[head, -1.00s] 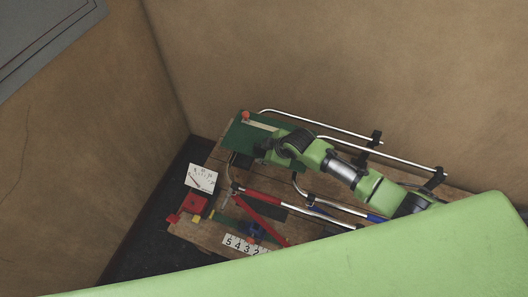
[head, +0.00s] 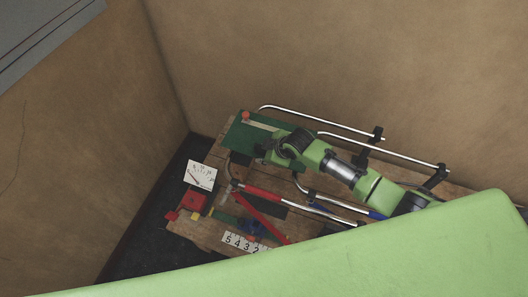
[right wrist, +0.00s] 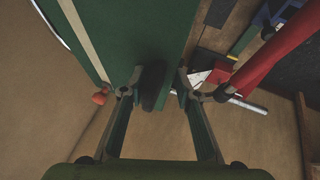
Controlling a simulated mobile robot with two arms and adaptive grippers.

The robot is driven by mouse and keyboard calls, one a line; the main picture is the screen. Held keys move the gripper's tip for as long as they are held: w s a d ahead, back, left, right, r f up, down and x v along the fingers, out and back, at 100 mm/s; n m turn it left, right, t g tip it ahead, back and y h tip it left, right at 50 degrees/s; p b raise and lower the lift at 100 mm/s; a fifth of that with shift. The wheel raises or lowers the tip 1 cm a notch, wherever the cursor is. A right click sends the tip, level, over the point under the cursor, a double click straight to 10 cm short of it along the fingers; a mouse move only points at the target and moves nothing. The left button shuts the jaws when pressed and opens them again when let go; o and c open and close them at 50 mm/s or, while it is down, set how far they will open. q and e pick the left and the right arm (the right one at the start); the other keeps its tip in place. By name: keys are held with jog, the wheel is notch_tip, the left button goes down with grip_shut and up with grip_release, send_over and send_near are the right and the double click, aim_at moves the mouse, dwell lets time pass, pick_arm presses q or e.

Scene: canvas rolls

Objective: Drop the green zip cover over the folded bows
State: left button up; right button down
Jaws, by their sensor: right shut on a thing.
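The green zip cover (head: 246,137) is a dark green sheet with a pale tan strip and an orange-red knob at one corner. It lies at the upper left of the wooden board in the head view and fills the upper middle of the right wrist view (right wrist: 145,25). My right gripper (right wrist: 160,92) is shut on it, with one finger on each side of its near edge. Folded bows, bent silver tubes (head: 320,122) in black clamps, run along the board's back. Whether the cover touches them is unclear. My left gripper is not in view.
The wooden board (head: 216,155) also carries red- and blue-sleeved tubes (head: 263,195), a white dial card (head: 201,175), a red block (head: 194,202) and a numbered strip (head: 245,243). Brown walls stand close behind and at the left.

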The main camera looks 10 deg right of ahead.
jog(key=shift+f+b, duration=0.9)
jog(key=shift+f, duration=0.35)
jog(key=c, duration=1.6)
grip_release()
jog(key=shift+o, duration=0.7)
jog(key=shift+s, duration=0.1)
jog(key=v, duration=1.2)
jog(key=shift+f, duration=0.1)
